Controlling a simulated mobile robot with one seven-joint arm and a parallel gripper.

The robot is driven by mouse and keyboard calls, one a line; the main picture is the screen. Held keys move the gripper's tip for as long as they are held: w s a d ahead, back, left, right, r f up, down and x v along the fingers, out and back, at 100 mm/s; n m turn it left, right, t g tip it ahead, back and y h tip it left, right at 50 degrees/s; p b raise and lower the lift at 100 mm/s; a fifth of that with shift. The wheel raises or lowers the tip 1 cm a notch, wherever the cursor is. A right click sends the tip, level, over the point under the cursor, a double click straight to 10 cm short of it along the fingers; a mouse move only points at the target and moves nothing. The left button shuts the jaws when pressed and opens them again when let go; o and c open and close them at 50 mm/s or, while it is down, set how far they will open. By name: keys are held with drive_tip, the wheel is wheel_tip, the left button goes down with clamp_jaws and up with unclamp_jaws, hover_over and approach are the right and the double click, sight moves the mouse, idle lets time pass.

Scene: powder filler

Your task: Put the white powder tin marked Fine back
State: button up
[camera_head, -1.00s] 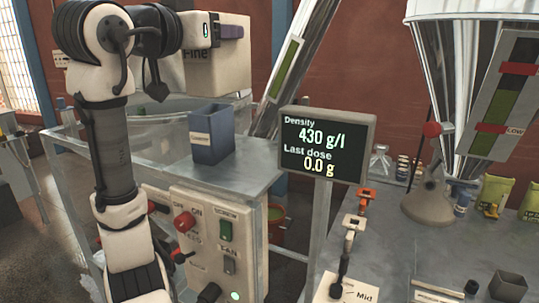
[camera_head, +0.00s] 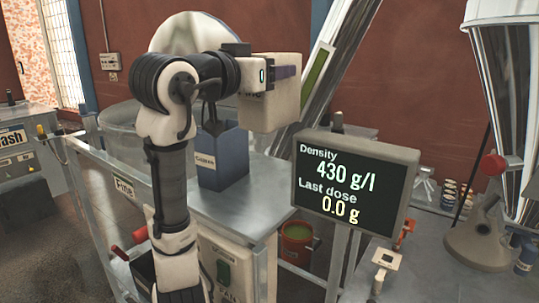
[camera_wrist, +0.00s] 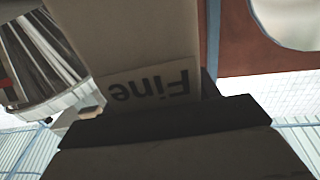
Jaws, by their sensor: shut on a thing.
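The white powder tin marked Fine (camera_head: 268,108) is a pale box held up in the head view, level above the steel bench. My gripper (camera_head: 268,73) is shut on it, and my wrist hides part of its lettering. In the wrist view the tin (camera_wrist: 150,50) fills the middle, with the word Fine upside down. A dark finger of my gripper (camera_wrist: 160,125) crosses in front of it. The tin is clear of the surface.
A blue box (camera_head: 222,160) stands on the steel bench (camera_head: 235,210) just below and left of the tin. The density display (camera_head: 350,185) stands to the right. A sloping steel tube rises behind the tin. A red bucket (camera_head: 298,243) is on the floor under the bench.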

wheel_tip(320, 180, down, 15)
idle(0.5)
drive_tip(key=shift+f, duration=0.15)
drive_tip(key=o, duration=1.3)
drive_tip(key=shift+c, duration=0.2)
drive_tip(key=b+v, duration=0.1)
drive_tip(key=v, duration=1.1)
drive_tip(key=shift+b, duration=0.35)
